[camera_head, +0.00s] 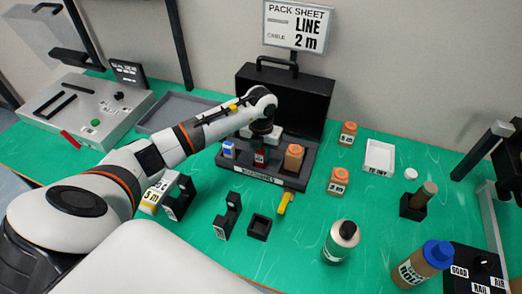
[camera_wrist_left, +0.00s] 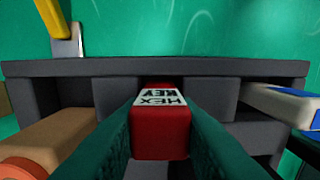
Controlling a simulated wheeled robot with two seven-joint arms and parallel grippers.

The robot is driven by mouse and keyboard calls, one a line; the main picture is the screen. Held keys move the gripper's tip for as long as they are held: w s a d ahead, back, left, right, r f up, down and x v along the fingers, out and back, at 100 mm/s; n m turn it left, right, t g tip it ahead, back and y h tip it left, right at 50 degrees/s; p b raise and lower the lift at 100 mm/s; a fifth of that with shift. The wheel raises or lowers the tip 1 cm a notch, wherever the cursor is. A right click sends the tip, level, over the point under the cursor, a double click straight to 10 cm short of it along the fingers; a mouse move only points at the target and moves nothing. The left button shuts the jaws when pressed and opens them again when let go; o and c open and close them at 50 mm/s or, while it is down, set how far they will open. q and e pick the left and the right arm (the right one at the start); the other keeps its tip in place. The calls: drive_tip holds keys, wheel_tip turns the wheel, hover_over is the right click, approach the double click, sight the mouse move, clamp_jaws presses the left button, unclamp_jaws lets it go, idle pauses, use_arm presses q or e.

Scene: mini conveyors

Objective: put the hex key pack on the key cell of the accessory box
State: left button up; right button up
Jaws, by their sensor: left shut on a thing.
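The red hex key pack (camera_head: 260,157) is at the middle of the open accessory box (camera_head: 258,179), upright between dividers. In the left wrist view its white label reads HEX KEY (camera_wrist_left: 160,104). My left gripper (camera_head: 261,146) reaches down over the box and is shut on the pack, with green fingers (camera_wrist_left: 160,135) on both sides of it. The pack lines up with the gap between two dark dividers (camera_wrist_left: 210,95). Its lower end is hidden, so I cannot tell whether it touches the cell floor. My right gripper is not in view.
An orange-topped block (camera_head: 293,158) sits right of the pack in the box, and a blue-and-white item (camera_head: 228,149) sits left. The black lid (camera_head: 290,95) stands open behind. Bottles (camera_head: 341,243) and small black holders (camera_head: 259,227) stand nearer.

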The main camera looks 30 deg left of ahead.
use_arm(q)
drive_tip(key=shift+f, duration=0.1)
drive_tip(key=shift+f, duration=0.15)
drive_tip(key=o, duration=1)
drive_tip(key=shift+r, duration=0.75)
wheel_tip(320, 180, up, 11)
drive_tip(key=b, duration=0.2)
drive_tip(key=shift+b, duration=0.3)
